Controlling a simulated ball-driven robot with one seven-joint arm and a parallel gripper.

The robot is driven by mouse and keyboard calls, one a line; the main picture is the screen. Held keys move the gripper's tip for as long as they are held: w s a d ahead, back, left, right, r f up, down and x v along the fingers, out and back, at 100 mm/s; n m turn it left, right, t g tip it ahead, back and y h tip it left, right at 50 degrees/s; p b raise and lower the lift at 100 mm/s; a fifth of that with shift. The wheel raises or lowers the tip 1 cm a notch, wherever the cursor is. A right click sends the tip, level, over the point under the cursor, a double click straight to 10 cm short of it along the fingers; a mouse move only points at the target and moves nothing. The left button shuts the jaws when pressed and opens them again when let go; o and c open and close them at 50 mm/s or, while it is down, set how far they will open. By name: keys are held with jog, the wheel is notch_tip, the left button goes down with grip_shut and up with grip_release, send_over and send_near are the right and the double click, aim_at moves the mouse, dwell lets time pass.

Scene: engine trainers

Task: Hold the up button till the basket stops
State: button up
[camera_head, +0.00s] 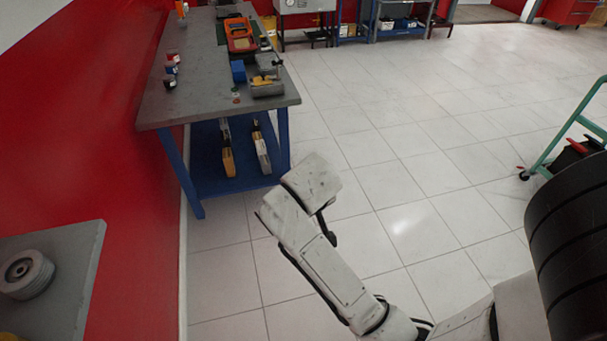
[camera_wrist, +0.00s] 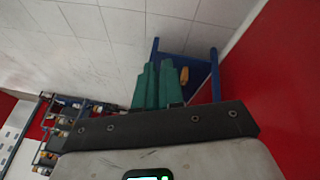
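No up button and no basket can be made out in either view. My gripper (camera_wrist: 158,88) shows in the wrist view as two teal fingers side by side beyond a dark bar. The fingers are together with nothing visible between them. In the head view my white arm reaches up from the bottom right, over the floor in front of the workbench (camera_head: 190,105). The fingers cannot be made out there. In the wrist view, the blue bench frame (camera_wrist: 205,72) is behind the fingers, apart from them as far as I can tell.
Small parts and an orange tool tray (camera_head: 241,36) are on the workbench. A red wall (camera_head: 100,150) runs along the left. A grey surface with a pulley (camera_head: 26,273) is at lower left. A green-framed cart (camera_head: 562,140) stands at right. The tiled floor between is clear.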

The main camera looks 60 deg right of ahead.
jog(key=s+a+f+n, duration=0.1)
jog(key=a+f, duration=0.1)
jog(key=s+a+f+n+y, duration=0.1)
jog(key=s+a+f, duration=0.1)
jog(key=s+a+f+n, duration=0.1)
jog(key=s+a, duration=0.1)
jog(key=shift+a+f+y, duration=0.15)
jog(key=shift+f+y, duration=0.15)
jog(key=shift+f, duration=0.1)
grip_shut()
jog(key=s+a+f+n+y, duration=0.1)
jog(key=s+a+f, duration=0.1)
jog(key=a, duration=0.2)
jog(key=s+a+f+n+g+y, duration=0.1)
jog(key=s+a+f, duration=0.1)
jog(key=s+a, duration=0.1)
jog(key=shift+s+a+n, duration=0.2)
jog(key=shift+a+n, duration=0.1)
jog(key=shift+a, duration=0.25)
